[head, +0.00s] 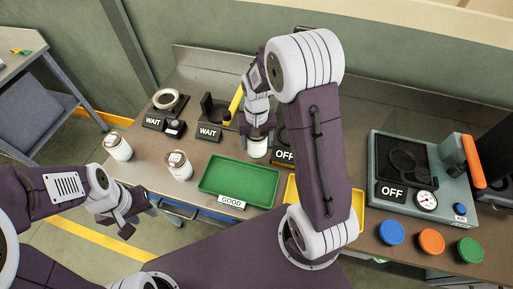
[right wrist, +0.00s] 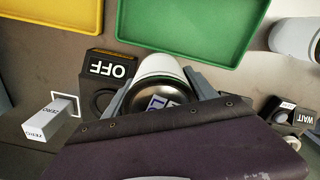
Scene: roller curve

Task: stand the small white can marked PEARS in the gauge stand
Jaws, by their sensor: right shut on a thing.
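My right gripper (right wrist: 160,92) is shut on a white can (right wrist: 158,66), with a finger on either side. Its dark end bears a white label with blue letters, partly hidden, and I cannot read the full word. The held can (head: 257,149) is just behind the green tray in the head view. Two other small white cans, a left one (head: 118,148) and a nearer one (head: 179,166), stand on the bench; their labels are too small to read. I cannot tell for sure which fixture is the gauge stand. My left gripper (head: 127,222) is empty at the bench's front; its jaw opening is unclear.
A ring fixture (head: 168,101) and a black fixture (head: 210,108) with a yellow handle stand at the back, with WAIT signs. The green tray (head: 217,176) marked GOOD and a yellow tray (head: 291,192) lie in front. A grey machine (head: 440,165) with dial and coloured discs are right.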

